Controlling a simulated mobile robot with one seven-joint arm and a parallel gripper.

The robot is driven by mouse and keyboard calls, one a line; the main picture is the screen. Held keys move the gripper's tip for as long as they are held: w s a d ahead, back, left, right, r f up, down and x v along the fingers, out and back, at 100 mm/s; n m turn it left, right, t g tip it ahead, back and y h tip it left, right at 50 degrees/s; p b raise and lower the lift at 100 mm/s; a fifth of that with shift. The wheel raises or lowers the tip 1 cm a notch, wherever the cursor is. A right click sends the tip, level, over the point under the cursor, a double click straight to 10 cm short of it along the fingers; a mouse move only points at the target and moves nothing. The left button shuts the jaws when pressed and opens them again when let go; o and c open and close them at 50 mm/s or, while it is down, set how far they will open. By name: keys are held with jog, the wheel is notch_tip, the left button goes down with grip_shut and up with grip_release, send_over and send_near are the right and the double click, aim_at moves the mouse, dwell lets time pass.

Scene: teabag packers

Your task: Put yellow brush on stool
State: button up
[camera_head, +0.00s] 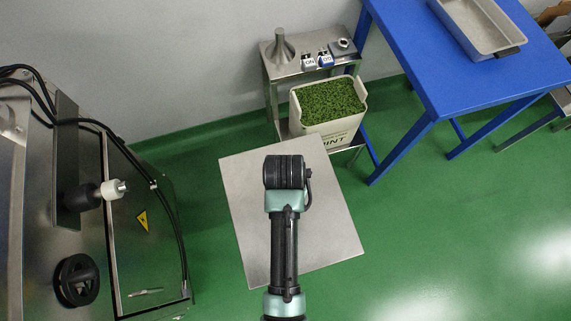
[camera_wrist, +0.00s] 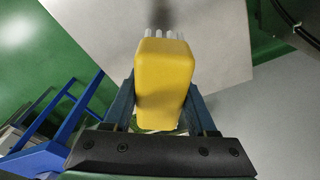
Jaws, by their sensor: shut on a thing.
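The yellow brush (camera_wrist: 163,80) is between the two fingers of my gripper (camera_wrist: 162,104) in the wrist view, with white bristle tips showing at its far end. My gripper is shut on it. The stool (camera_head: 244,205) has a flat square grey metal top. In the head view my arm is over the stool top and hides its middle; the gripper and brush are hidden there. In the wrist view the pale grey stool top (camera_wrist: 205,30) lies behind the brush. I cannot tell whether the brush touches it.
A metal stand (camera_head: 283,72) with a cone and small items is behind the stool, with a bin (camera_head: 335,133) of green leaves below. A blue table (camera_head: 440,78) with a metal tray (camera_head: 477,30) stands at right. A machine (camera_head: 140,180) is at left. Green floor is clear at lower right.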

jog(key=shift+w+f+m+b, duration=0.4)
jog(key=shift+f+b, duration=0.15)
jog(key=shift+b, duration=0.25)
jog(key=shift+s+r+m+b, duration=0.1)
jog(key=shift+r+m+b, duration=0.15)
jog(key=shift+m+b, duration=0.65)
notch_tip(320, 180, down, 10)
jog(key=shift+r+b, duration=0.2)
jog(key=shift+b, duration=0.55)
jog(key=shift+f, duration=0.1)
jog(key=o, duration=1.3)
